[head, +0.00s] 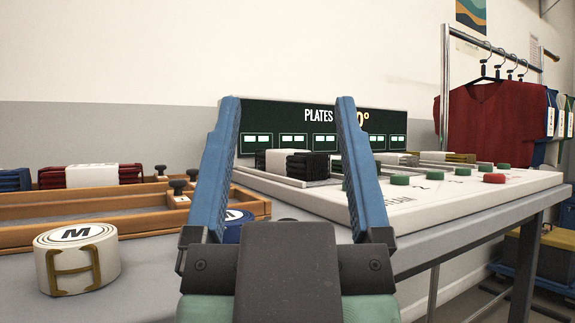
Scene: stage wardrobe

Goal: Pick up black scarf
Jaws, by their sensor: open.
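A folded black scarf (308,164) with a white paper band lies in a shallow metal tray (253,173) on a white machine with a dark display panel. My gripper (288,101) is open and empty. Its two blue fingers stand upright in front of the machine. In the picture the scarf shows between the fingers, farther back than they are. The right finger covers part of the area at the scarf's right.
A white rolled belt marked M (76,258) and a wooden tray (70,209) are at left. A folded red cloth (92,175) lies behind them. Green and red buttons (494,178) line the machine's front. A garment rack (445,85) with a red shirt (492,125) stands at right.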

